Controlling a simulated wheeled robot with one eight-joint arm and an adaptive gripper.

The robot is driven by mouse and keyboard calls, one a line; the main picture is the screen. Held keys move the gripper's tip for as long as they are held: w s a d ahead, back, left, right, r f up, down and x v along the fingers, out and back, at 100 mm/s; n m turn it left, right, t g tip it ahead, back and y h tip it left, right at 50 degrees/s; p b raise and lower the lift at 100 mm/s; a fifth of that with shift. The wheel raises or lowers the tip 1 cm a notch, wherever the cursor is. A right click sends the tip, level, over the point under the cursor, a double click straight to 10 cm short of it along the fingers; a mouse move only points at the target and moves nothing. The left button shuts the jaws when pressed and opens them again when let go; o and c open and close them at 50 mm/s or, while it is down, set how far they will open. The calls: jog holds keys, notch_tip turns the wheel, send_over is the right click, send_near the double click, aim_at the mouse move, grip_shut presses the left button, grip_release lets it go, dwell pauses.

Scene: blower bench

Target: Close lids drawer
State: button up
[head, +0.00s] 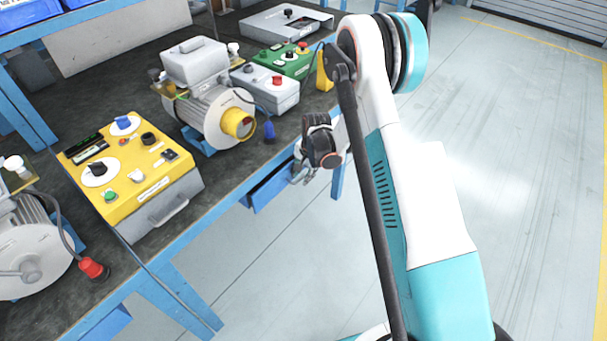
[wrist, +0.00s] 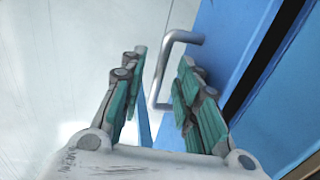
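A blue drawer (head: 268,190) sits under the bench's front edge and sticks out a little from it. I cannot read any label on it. In the wrist view its blue front (wrist: 222,42) fills the upper right, with a dark gap behind the front. A grey metal bar handle (wrist: 165,66) stands out from the front. My gripper (head: 303,172) is at the drawer's front, below the bench top. In the wrist view my gripper (wrist: 160,100) has its fingers apart, and the handle shows between them. I cannot tell whether a finger touches the handle.
The bench top (head: 235,172) carries a yellow control box (head: 150,205), a blower motor (head: 215,110), a grey box (head: 265,92) and a green box (head: 285,62). Another blue drawer (head: 105,325) is at lower left. The floor (head: 530,180) at right is clear.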

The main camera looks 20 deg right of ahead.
grip_shut()
jog(key=shift+w+a, duration=0.75)
jog(key=shift+w, duration=0.3)
jog(key=shift+r, duration=0.1)
grip_release()
jog(key=shift+w+a, duration=0.1)
notch_tip(320, 180, up, 12)
jog(key=s+d, duration=0.1)
jog(key=s, duration=0.1)
jog(key=shift+d+f, duration=0.2)
jog(key=shift+d, duration=0.05)
